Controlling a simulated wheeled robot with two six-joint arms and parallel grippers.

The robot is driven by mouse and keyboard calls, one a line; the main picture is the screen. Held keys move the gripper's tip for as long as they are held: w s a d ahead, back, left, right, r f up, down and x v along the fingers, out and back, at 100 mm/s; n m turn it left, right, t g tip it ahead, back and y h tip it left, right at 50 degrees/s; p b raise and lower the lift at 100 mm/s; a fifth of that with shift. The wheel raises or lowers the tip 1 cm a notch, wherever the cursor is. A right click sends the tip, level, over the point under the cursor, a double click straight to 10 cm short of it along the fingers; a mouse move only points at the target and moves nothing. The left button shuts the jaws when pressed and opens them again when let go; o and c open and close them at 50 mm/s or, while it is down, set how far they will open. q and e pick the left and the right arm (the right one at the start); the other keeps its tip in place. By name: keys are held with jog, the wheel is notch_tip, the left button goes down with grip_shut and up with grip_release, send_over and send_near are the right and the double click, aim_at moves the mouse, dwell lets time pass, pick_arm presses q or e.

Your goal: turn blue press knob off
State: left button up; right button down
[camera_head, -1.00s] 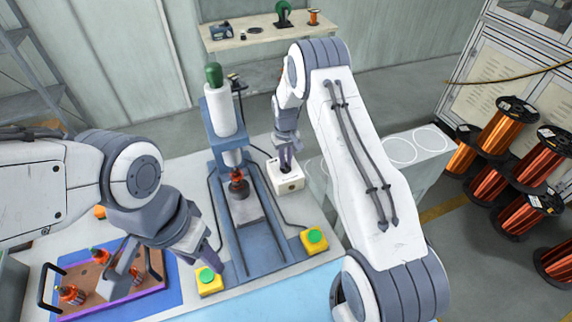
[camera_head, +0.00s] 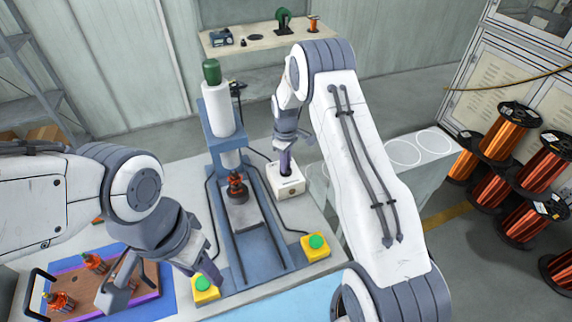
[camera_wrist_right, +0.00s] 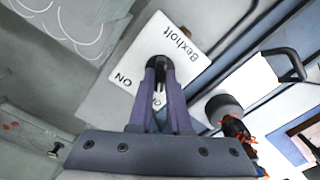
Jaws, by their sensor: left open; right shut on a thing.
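The blue press (camera_head: 222,116) stands on the table, with a dark red and black part (camera_head: 237,187) under its ram. To its right is a white control box (camera_head: 295,189), printed "Bexholt" and "ON" in the right wrist view (camera_wrist_right: 176,42). My right gripper (camera_head: 286,173) points down at the box; its fingers are shut on the dark knob (camera_wrist_right: 160,63). The fingers cover most of the knob and another label, so its setting is hard to read. My left gripper (camera_head: 205,272) is open and empty, just above the left green button (camera_head: 204,284).
A second green button (camera_head: 317,242) on a yellow box stands to the right of the press base. A tray (camera_head: 150,285) with several small armatures is at the lower left. Copper wire spools (camera_head: 507,131) stand at the far right. A shelf table (camera_head: 260,42) is behind.

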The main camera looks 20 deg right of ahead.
dwell(0.4)
jog(key=c, duration=0.9)
grip_release()
jog(key=shift+o, duration=0.2)
notch_tip(320, 180, up, 11)
jog(key=b, duration=0.2)
jog(key=shift+f, duration=0.2)
jog(key=s+a+r, duration=0.4)
jog(key=s+a, duration=0.3)
jog(key=s+a+r, duration=0.4)
jog(key=s+a, duration=0.2)
jog(key=a, duration=0.2)
jog(key=s+a+y, duration=0.1)
jog(key=s+a, duration=0.1)
jog(key=s, duration=2.1)
jog(key=shift+s+a+r, duration=0.3)
jog(key=shift+s+r, duration=0.05)
jog(key=shift+r, duration=0.1)
